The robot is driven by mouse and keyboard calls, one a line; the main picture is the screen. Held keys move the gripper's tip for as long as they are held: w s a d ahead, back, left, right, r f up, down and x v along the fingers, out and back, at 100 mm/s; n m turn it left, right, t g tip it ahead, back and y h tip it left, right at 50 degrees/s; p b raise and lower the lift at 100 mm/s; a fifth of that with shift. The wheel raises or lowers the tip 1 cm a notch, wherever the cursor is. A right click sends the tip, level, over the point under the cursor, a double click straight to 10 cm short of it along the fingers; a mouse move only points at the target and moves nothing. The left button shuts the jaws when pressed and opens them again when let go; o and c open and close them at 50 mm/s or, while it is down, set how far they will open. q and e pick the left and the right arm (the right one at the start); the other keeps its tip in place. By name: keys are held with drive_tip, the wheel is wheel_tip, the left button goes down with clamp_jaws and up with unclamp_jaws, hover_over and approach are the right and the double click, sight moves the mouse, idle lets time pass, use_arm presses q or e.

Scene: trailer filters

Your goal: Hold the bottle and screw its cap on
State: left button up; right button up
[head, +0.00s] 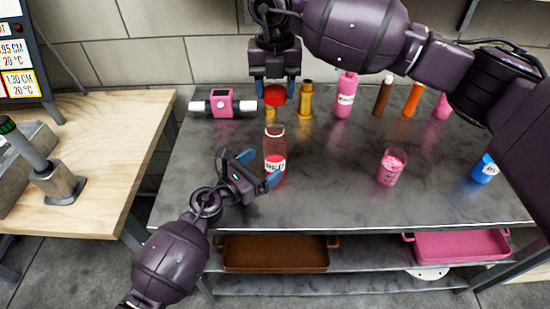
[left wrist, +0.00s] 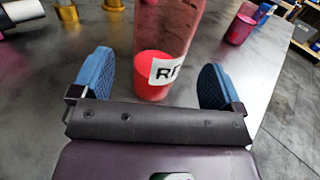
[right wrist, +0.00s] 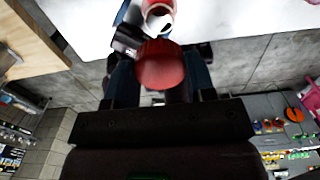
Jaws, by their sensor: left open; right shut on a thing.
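The clear bottle (head: 274,148) stands upright on the dark table, uncapped, with red content low inside and a white label. My left gripper (head: 259,170) is open, its blue fingers on either side of the bottle's lower part; in the left wrist view the bottle (left wrist: 170,55) stands between the fingers with gaps at both sides. My right gripper (head: 275,90) points down and is shut on the red cap (head: 275,96), held above and apart from the bottle's mouth. The right wrist view shows the cap (right wrist: 160,65) between the fingers, with the bottle's open mouth (right wrist: 158,18) beyond.
A pink device with white ends (head: 225,104) and a yellow bottle (head: 306,99) stand behind. A pink bottle (head: 345,95) and a brown bottle (head: 383,95) stand at the back. A pink cup (head: 391,167) and a blue cup (head: 484,168) stand right. The table front is clear.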

sight(275, 156)
use_arm(q)
drive_tip(key=shift+x, duration=2.6)
drive_tip(key=shift+c, duration=0.4)
drive_tip(key=c, duration=1.3)
use_arm(e)
drive_tip(key=shift+f, duration=2.5)
drive_tip(key=shift+f, duration=0.9)
drive_tip(key=shift+f, duration=0.55)
